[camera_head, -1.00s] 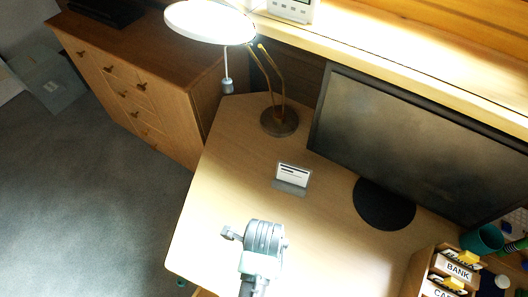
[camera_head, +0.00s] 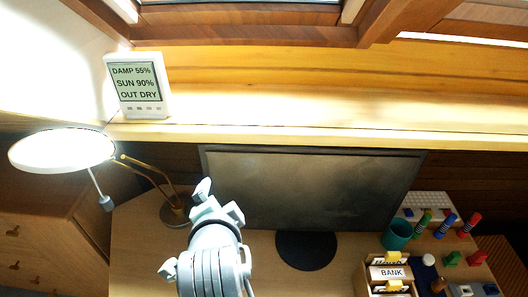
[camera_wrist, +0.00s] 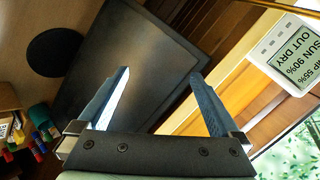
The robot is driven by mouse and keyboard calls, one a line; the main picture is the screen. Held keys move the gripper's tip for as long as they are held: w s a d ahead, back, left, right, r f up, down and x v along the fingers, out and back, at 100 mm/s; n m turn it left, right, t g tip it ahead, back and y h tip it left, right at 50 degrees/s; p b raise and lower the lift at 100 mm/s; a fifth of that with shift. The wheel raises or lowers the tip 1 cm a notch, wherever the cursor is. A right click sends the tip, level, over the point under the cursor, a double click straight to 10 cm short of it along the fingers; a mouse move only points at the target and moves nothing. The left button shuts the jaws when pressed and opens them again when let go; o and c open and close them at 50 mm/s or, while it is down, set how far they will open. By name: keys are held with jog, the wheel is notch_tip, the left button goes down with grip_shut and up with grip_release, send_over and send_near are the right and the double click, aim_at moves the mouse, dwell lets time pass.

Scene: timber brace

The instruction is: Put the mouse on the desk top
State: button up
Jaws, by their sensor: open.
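I cannot make out a mouse in either view. The desk top (camera_head: 140,245) is pale wood, and its bare left part shows at the lower left of the head view, partly hidden by my arm. It also shows at the upper left of the wrist view (camera_wrist: 85,14). My gripper (camera_head: 207,198) is raised in front of the monitor in the head view. In the wrist view my gripper (camera_wrist: 160,75) is open, with nothing between its two fingers.
The monitor (camera_head: 310,190) stands on a round dark base (camera_head: 306,250). A lamp (camera_head: 62,150) is at left. The shelf (camera_head: 300,132) above holds a display (camera_head: 138,85). A card box (camera_head: 388,272), teal cup (camera_head: 397,235), keyboard (camera_head: 432,204) and several markers crowd the right.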

jog(key=w+d+r+n+t, duration=0.1)
jog(key=d+r+n+t, duration=0.15)
jog(key=r, duration=0.65)
jog(key=w+d+r+n+t, duration=0.15)
jog(key=r+t, duration=0.25)
jog(key=r, duration=0.6)
jog(key=s+d+r+n+t, duration=0.1)
jog(key=s+r+n+t, duration=0.1)
jog(key=r, duration=0.6)
jog(key=s+d+r+n+t+h, duration=0.1)
jog(key=s+d+r+n+t, duration=0.1)
jog(key=s+r+t, duration=0.2)
jog(key=s+d+r+n+t, duration=0.1)
jog(key=s+r+n+t, duration=0.1)
jog(key=s+r, duration=0.6)
notch_tip(320, 180, up, 6)
jog(key=shift+d+r+n+t+h, duration=0.1)
jog(key=shift+d+n+t+h, duration=0.25)
jog(key=shift+t, duration=0.5)
jog(key=shift+c, duration=0.2)
